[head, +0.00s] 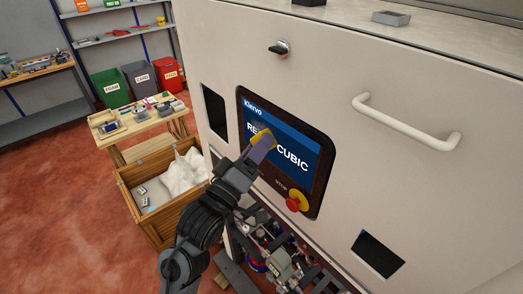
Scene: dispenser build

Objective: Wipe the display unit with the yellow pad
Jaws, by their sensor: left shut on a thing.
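The display unit (312,143) is a dark panel with a blue screen on the front of a large white cabinet. My left gripper (262,145) is in front of the screen, shut on the yellow pad (261,136). The pad lies over the middle-left of the screen and hides part of its white lettering. It appears to touch the screen, but I cannot tell for certain. My right gripper is not in view.
A red stop button (293,204) on a yellow base sits below the screen. A white handle (408,121) sticks out of the cabinet (365,68) at right. A wooden crate (158,216) and a small wooden table (120,151) with parts stand at left.

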